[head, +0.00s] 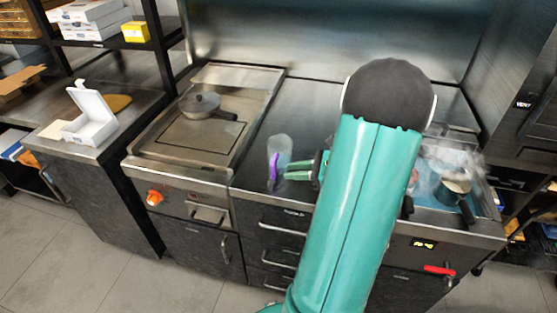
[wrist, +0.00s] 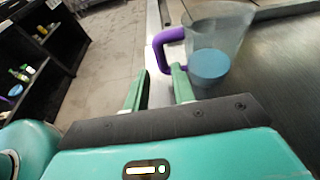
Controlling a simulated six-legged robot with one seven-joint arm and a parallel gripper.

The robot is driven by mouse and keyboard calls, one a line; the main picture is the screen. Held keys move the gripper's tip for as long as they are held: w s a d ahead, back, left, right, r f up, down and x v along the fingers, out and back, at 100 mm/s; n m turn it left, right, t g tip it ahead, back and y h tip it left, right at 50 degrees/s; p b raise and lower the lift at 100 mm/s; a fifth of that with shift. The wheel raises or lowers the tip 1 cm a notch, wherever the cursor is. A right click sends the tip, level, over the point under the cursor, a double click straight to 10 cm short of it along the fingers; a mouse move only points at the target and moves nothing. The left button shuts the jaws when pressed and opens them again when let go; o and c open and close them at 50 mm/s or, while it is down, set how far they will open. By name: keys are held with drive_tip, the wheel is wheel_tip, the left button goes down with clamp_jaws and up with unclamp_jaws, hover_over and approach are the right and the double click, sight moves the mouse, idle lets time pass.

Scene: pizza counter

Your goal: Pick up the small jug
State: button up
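The small jug (head: 283,146) is clear, with a purple handle, and stands on the dark counter between the griddle and my arm. In the wrist view the jug (wrist: 228,27) is at the top right, with a blue round part low on it and its purple handle (wrist: 160,42) on the left. My gripper (wrist: 159,69) is open, with two green fingers apart and nothing held. The handle is just beyond the fingertips, close to the right finger; I cannot tell if they touch. In the head view my gripper (head: 285,170) is at the jug's right side.
A side counter (head: 50,137) holds an open white box (head: 92,117). A steaming pot (head: 455,187) is at the right, beyond my arm. A metal wall stands behind. My arm hides part of the counter.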

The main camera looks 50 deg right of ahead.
sight(274, 180)
drive_tip(key=x, duration=0.6)
drive_tip(key=shift+w+a, duration=0.15)
drive_tip(key=shift+w, duration=0.25)
drive_tip(key=shift+r, duration=0.1)
drive_tip(key=shift+c, duration=0.4)
clamp_jaws()
